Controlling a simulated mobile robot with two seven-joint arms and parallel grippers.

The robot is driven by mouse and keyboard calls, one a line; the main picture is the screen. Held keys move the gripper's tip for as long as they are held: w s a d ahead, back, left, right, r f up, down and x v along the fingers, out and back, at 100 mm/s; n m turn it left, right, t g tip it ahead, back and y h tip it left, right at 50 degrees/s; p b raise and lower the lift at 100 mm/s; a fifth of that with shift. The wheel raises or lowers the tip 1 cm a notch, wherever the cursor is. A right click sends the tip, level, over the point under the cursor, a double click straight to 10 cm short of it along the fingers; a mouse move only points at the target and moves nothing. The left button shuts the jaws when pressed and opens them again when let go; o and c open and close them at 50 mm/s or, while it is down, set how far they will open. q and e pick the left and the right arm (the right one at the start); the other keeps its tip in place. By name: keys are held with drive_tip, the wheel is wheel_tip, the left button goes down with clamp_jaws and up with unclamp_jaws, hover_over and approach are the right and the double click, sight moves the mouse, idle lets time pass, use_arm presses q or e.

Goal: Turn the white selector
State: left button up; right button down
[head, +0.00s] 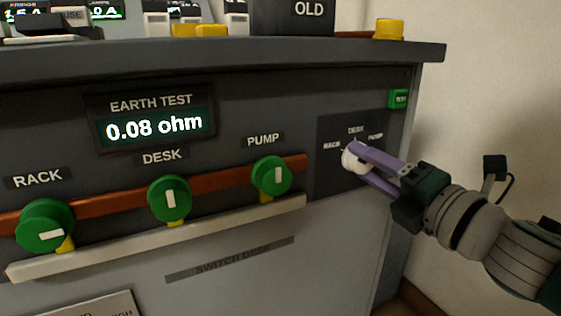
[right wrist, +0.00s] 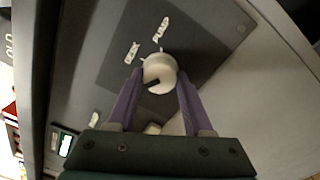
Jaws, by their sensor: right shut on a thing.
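The white selector (head: 351,160) is a round knob on a dark square plate at the right of the panel front. Labels RACK, DESK and PUMP stand around it. In the right wrist view the knob (right wrist: 160,70) shows a dark pointer mark on its face. My right gripper (head: 362,166) has its two purple fingers on either side of the knob and is shut on it. The fingers also show in the right wrist view (right wrist: 158,88). My left gripper is not in view.
Green knobs RACK (head: 45,226), DESK (head: 169,199) and PUMP (head: 272,176) sit left along an orange-brown bar, above a pale rail (head: 160,240). A display (head: 153,125) reads EARTH TEST 0.08 ohm. A green button (head: 398,99) is above the selector. The desk top (head: 230,52) overhangs.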

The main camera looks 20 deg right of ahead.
idle(0.4)
drive_tip(key=shift+c, duration=1.5)
unclamp_jaws()
drive_tip(key=shift+s, duration=0.1)
drive_tip(key=s+p, duration=0.1)
drive_tip(key=s, duration=0.8)
drive_tip(key=shift+s+d+p, duration=0.3)
drive_tip(key=shift+s+d, duration=0.05)
drive_tip(key=shift+d, duration=0.1)
